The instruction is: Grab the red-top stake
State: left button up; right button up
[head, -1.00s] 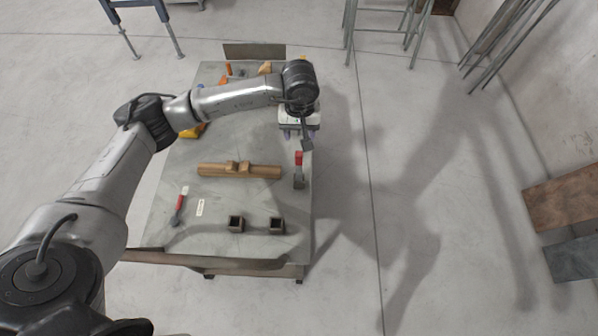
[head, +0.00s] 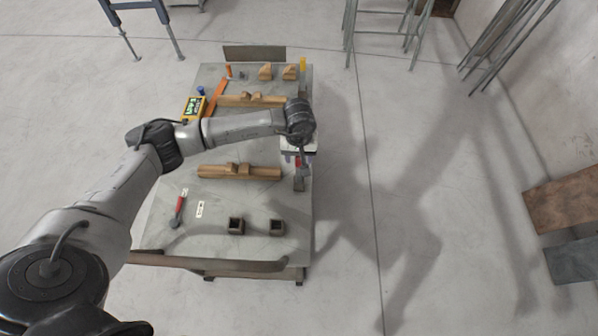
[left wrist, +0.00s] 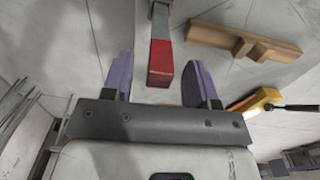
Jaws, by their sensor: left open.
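The red-top stake (head: 299,163) stands at the right edge of the table in the head view, its top partly hidden by my left arm. In the left wrist view the stake (left wrist: 160,62) shows a red end and a grey shaft running away upward. My left gripper (head: 293,158) is right by the red top. In the left wrist view its two purple fingers (left wrist: 160,82) are open, one on each side of the red end, with a gap on both sides. The stake is not gripped. My right gripper is not in view.
The table (head: 155,230) holds a notched wooden beam (head: 215,171) left of the stake, a red-handled tool (head: 180,207) and two dark square sockets (head: 236,225). A yellow device (head: 194,108) and wood blocks lie toward the back. Open floor lies to the right.

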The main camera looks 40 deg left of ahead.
pick_arm(q)
jog(key=shift+f, duration=0.65)
grip_shut()
jog(key=shift+r, duration=0.1)
